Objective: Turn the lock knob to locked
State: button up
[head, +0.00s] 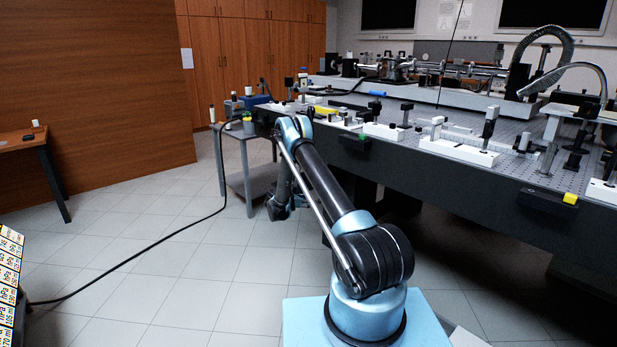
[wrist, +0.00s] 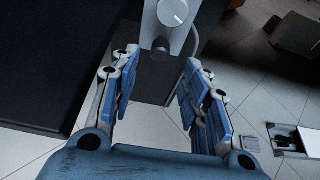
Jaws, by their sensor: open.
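In the wrist view, a grey box (wrist: 187,42) stands at the top centre. A white round dial (wrist: 173,12) with a thin dark mark is on its face. A dark round knob (wrist: 161,47) sticks out below the dial. I cannot tell which of the two is the lock knob, and I read no lock label. My gripper (wrist: 162,62) is open, its blue-padded fingers apart on either side below the box, with nothing between them. The dark knob lies near the gap between the fingertips. In the head view, my gripper hangs low beside the small cart, partly hidden by my arm.
A long optical table (head: 470,140) with rails and mounts fills the right. A small grey cart (head: 232,150) stands left of my arm. A black cable (head: 190,232) crosses the tiled floor. A brown desk (head: 25,142) is far left. The floor at left is mostly clear.

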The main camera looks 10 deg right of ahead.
jog(key=v, duration=1.1)
jog(key=s+d+r+m+g+y, duration=0.1)
jog(key=s+d+r+m, duration=0.2)
jog(key=r, duration=0.5)
jog(key=s+d+r+m+g+y, duration=0.1)
jog(key=s+d+r+m, duration=0.1)
jog(key=r, duration=0.7)
jog(key=shift+s+d+r+m, duration=0.25)
jog(key=shift+s+d+m, duration=0.15)
jog(key=shift+s+d, duration=0.55)
jog(key=shift+w+d, duration=0.1)
jog(key=shift+w, duration=0.05)
